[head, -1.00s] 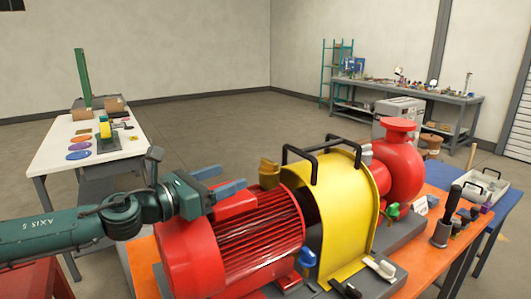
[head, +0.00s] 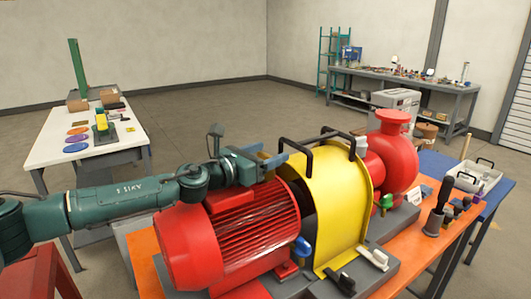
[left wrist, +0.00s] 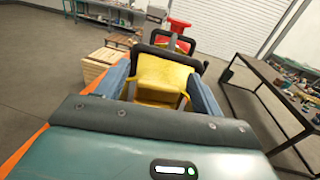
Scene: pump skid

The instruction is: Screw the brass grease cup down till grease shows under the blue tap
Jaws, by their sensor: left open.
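The brass grease cup (head: 265,156) stands behind the red motor, by the left edge of the yellow guard (head: 340,205). My left gripper (head: 276,153) is over the motor's far side, its blue fingers apart at the cup and partly hiding it. I cannot tell whether they touch it. In the left wrist view the open fingers (left wrist: 160,88) stand either side of the yellow guard; the cup is not clear there. The blue tap (head: 303,247) is low at the guard's near left edge. No grease can be made out under it. My right gripper is not in view.
Black handles (head: 322,146) rise from the guard close to my left fingers. The red motor (head: 230,230) lies below my left arm. A green tap (head: 385,202) is by the red pump (head: 398,160). A dark-handled tool (head: 438,212) stands on the orange bench at right.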

